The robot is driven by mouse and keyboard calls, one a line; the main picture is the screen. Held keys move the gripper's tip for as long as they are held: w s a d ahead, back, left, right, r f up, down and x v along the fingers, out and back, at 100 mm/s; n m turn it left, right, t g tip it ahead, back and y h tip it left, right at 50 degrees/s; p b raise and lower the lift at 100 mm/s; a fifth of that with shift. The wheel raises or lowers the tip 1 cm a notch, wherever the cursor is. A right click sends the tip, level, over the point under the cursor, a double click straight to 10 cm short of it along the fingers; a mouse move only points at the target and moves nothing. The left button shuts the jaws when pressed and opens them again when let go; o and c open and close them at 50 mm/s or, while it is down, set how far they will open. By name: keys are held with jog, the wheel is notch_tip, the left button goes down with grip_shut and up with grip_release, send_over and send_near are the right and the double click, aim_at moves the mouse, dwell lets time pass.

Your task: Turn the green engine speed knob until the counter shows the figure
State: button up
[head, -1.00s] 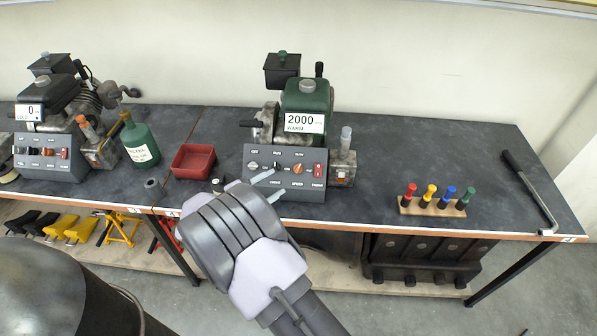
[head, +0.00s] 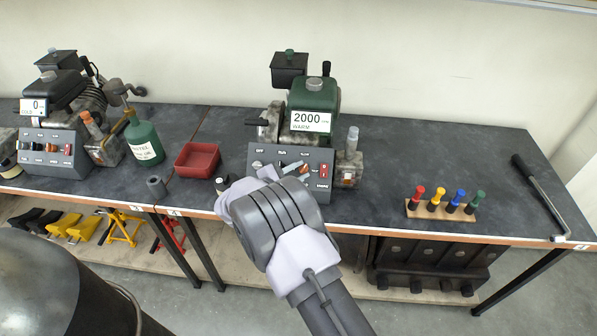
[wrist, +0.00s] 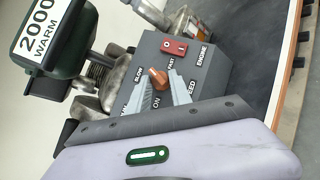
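The green engine (head: 315,95) stands on the bench, and its counter (head: 311,121) reads 2000 with WARM below. The counter also shows in the wrist view (wrist: 40,34). Its grey control panel (head: 262,188) faces me. The orange speed knob (wrist: 158,78) sits between the SLOW and FAST marks in the wrist view; my gripper partly hides it in the head view. My gripper (wrist: 161,76) is open, with one finger on each side of the knob. I cannot tell whether the fingers touch it.
A red engine switch (wrist: 173,46) is close to the fingers on the same panel. A second engine with its own panel (head: 48,150), a green bottle (head: 144,140) and a red tray (head: 197,160) are to the left. The bench to the right is mostly clear around a peg rack (head: 440,212).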

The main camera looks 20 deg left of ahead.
jog(key=shift+m+b, duration=0.3)
jog(key=shift+m, duration=0.1)
grip_shut()
jog(key=shift+w+a+m+g+h+b, duration=0.15)
jog(key=shift+m+g+h+b, duration=0.4)
jog(key=shift+m+g, duration=0.4)
jog(key=shift+w+a+r+m+g+h, duration=0.1)
jog(key=shift+r+m+g+h, duration=0.1)
jog(key=shift+m+g, duration=0.85)
jog(key=shift+w+r+m+g+h, duration=0.15)
jog(key=shift+m+g, duration=0.35)
jog(key=shift+m, duration=1)
jog(key=shift+s, duration=0.1)
jog(key=o, duration=1)
grip_release()
jog(key=shift+c, duration=0.2)
jog(key=p+v, duration=0.5)
jog(key=v, duration=1.2)
jog(key=shift+r, duration=0.2)
